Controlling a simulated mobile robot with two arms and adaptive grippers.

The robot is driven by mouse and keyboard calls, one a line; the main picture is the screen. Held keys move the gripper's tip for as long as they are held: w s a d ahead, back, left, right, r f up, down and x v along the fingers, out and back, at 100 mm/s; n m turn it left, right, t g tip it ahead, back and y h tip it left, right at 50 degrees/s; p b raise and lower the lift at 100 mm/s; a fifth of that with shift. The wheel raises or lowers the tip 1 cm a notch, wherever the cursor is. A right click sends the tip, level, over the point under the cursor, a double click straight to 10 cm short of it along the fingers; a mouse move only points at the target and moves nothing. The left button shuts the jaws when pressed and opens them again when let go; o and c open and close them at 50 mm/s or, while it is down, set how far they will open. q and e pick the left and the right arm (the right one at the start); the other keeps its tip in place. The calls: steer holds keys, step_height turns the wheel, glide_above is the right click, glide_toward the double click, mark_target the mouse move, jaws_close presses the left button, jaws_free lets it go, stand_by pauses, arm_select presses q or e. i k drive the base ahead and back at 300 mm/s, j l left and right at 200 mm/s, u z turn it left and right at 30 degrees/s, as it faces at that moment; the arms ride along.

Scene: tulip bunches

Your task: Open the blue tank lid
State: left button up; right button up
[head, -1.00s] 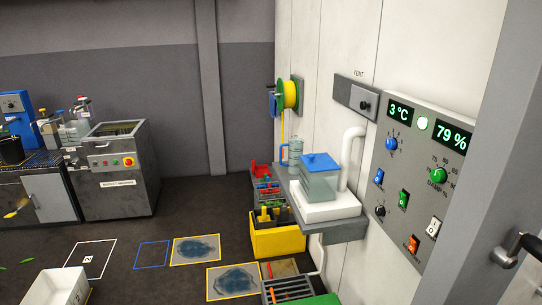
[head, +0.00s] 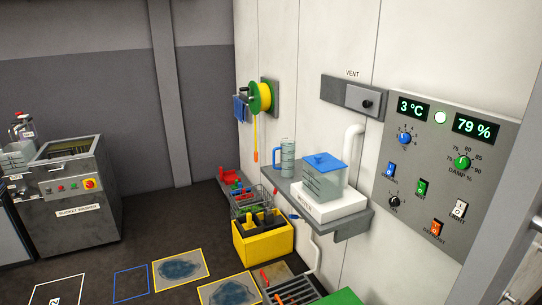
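A clear tank (head: 322,182) with a blue lid (head: 325,162) stands on a white base (head: 328,204) on a grey wall shelf (head: 350,224). The lid lies flat on top and looks shut, with a small raised knob on it. The tank is right of the picture's middle. Neither of my grippers shows in the head view.
A clear jug (head: 287,157) with a blue handle stands left of the tank on the shelf. A control panel (head: 447,175) is on the wall to the right. A yellow crate (head: 263,243) sits below the shelf. A bucket washer (head: 72,200) stands at the left. Floor between is mostly open.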

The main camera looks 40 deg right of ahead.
mark_target(324, 163)
steer(key=i+j, duration=0.25)
steer(key=i, duration=0.25)
steer(key=i+j, duration=0.3)
steer(key=i, duration=0.2)
steer(key=i+z, duration=0.85)
steer(key=i+j+z, duration=0.3)
steer(key=z, duration=0.15)
